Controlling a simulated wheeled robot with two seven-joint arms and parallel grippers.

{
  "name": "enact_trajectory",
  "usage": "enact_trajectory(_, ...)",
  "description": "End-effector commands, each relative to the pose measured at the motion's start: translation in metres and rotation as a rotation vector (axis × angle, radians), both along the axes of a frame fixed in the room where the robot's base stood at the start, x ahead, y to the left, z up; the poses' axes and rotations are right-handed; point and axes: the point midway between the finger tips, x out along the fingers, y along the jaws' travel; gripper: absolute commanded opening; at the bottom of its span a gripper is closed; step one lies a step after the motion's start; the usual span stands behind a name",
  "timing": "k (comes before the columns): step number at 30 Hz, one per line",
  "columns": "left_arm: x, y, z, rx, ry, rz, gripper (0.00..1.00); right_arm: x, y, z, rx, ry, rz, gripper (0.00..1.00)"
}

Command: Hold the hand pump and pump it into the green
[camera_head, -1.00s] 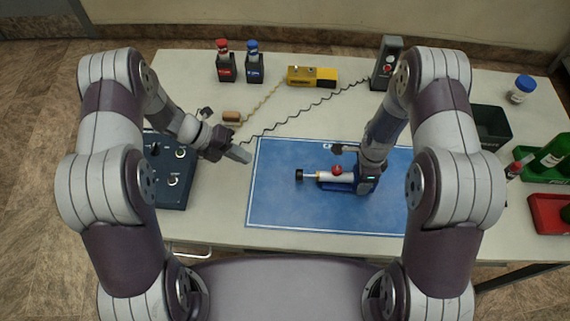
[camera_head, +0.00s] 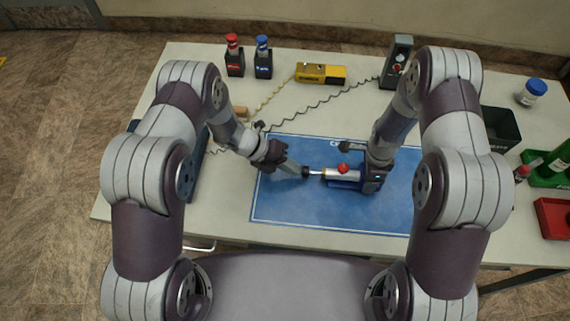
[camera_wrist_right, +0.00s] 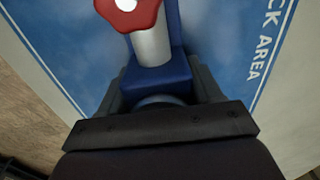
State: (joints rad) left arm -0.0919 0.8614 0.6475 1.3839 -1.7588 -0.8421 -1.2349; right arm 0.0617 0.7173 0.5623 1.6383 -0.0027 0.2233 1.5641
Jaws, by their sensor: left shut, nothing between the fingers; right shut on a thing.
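The hand pump (camera_head: 341,175) lies on the blue mat (camera_head: 300,215), with a silver barrel, a red knob on top, a blue base and a black handle (camera_head: 306,172) on a thin rod pointing left. My right gripper (camera_head: 372,178) is shut on the pump's right end; the right wrist view shows the pump's blue body (camera_wrist_right: 160,85) between its fingers. My left gripper (camera_head: 299,171) is shut and empty, its fingertips at the left end of the pump handle. I cannot tell whether they touch it. The pump's gauge face is not readable.
A red bottle (camera_head: 235,62) and a blue bottle (camera_head: 263,63) stand in dark holders at the back. A yellow device (camera_head: 320,73) and a grey box (camera_head: 396,62) with cables are behind the mat. A dark bin (camera_head: 500,128), green tray (camera_head: 545,180) and red tray (camera_head: 552,222) are at right.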

Motion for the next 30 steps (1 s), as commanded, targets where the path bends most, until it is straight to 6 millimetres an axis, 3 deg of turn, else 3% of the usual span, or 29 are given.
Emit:
enact_trajectory(8, 0.0, -0.003, 0.0, 0.0, 0.0, -0.001, 0.0, 0.0, 0.0, 0.0, 0.0, 0.0, 0.0, 0.09)
enact_trajectory(17, -0.002, -0.039, 0.0, -0.001, 0.001, -0.001, 0.0, 0.0, 0.0, 0.0, 0.0, 0.0, 0.001, 0.09)
enact_trajectory(26, -0.002, -0.038, 0.0, -0.003, 0.002, -0.001, 0.0, 0.0, 0.001, 0.0, 0.0, 0.0, 0.002, 0.09)
enact_trajectory(30, -0.001, -0.023, 0.0, -0.002, 0.002, 0.003, 0.0, 0.0, 0.001, 0.0, 0.0, 0.0, 0.002, 0.09)
